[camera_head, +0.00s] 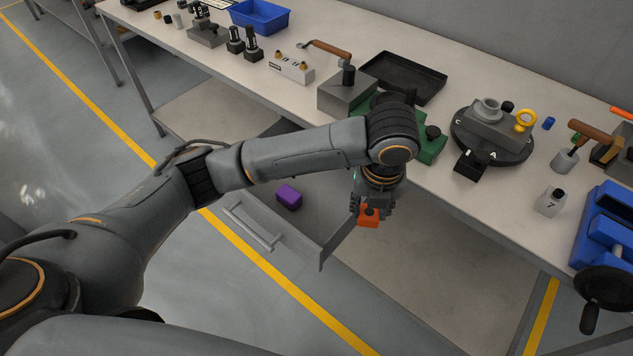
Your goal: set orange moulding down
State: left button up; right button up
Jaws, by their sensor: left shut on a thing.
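My left arm reaches in from the left, and its gripper (371,207) points down over the open drawer (318,198) below the table's front edge. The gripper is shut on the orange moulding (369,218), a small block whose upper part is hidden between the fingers. The moulding is near the drawer's right side wall; I cannot tell whether it touches the drawer floor. A purple block (289,196) lies in the drawer to the left of the gripper, apart from it. My right gripper is not in view.
The workbench (432,192) holds a black tray (403,78), a green fixture (430,148) behind my wrist, a round black turntable (492,135) and a blue vise (607,227). A blue bin (260,15) stands at the far left. The drawer floor around the purple block is clear.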

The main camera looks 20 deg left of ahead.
pick_arm(q)
jog(key=w+a+f+m, duration=0.1)
jog(key=a+f+m, duration=0.1)
jog(key=a, duration=0.1)
jog(key=w+a+f+m, duration=0.2)
jog(key=a, duration=0.1)
jog(key=w+a+f+m, duration=0.2)
jog(key=a+f, duration=0.1)
jog(key=shift+a+m+h, duration=0.25)
jog(key=shift+m+h, duration=0.05)
jog(key=shift+h, duration=0.1)
send_over(324, 213)
jog(key=f, duration=0.4)
jog(key=shift+s+a+f, duration=0.15)
jog(key=shift+s+f, duration=0.15)
jog(key=shift+f, duration=0.45)
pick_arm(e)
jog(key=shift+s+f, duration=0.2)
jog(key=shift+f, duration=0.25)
pick_arm(q)
jog(key=o, duration=1)
jog(key=shift+f, duration=0.1)
jog(key=shift+o, duration=0.2)
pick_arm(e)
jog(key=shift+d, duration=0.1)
